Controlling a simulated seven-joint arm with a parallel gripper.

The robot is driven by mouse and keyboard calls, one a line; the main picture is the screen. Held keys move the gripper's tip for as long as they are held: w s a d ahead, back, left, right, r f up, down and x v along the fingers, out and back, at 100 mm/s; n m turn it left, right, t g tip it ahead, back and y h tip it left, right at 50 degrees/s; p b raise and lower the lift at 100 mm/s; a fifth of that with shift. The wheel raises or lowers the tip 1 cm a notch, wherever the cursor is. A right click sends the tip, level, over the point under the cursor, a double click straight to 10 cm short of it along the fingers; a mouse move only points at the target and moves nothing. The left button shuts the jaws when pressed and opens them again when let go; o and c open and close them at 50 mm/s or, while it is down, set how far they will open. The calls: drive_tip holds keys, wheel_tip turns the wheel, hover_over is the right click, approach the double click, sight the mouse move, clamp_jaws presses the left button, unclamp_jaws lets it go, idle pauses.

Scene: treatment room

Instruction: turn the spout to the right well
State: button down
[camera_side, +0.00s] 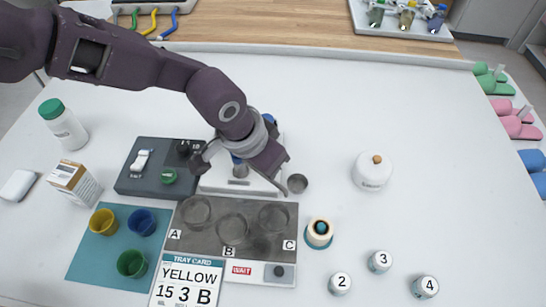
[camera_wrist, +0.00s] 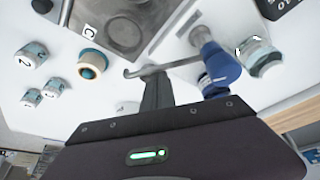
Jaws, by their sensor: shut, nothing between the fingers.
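A thin grey spout (camera_wrist: 172,67) runs across the wrist view, from a column beneath a blue knob to a bent free end on the left. My gripper (camera_wrist: 157,82) is shut and empty, its fingers at the spout, near its free end; whether they touch it I cannot tell. In the side view my gripper (camera_side: 272,165) is over the white unit (camera_side: 212,182) and hides most of the spout. Any left well is hidden or unclear.
A teal-ringed button (camera_side: 319,232), numbered pots and a white lidded jar (camera_side: 372,171) stand to the right. A dark box (camera_side: 130,182) is to the left. The far right table is clear.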

drive_tip(key=shift+s+a+m, duration=0.25)
drive_tip(key=shift+s+m, duration=0.1)
drive_tip(key=shift+m, duration=0.15)
drive_tip(key=shift+s+a, duration=0.2)
drive_tip(key=shift+s, duration=0.15)
drive_tip(key=shift+w+d+r, duration=0.25)
drive_tip(key=shift+w+d, duration=0.8)
drive_tip(key=shift+d, duration=0.15)
drive_tip(key=w+v, duration=0.1)
drive_tip(key=v, duration=0.9)
drive_tip(key=shift+r, duration=0.1)
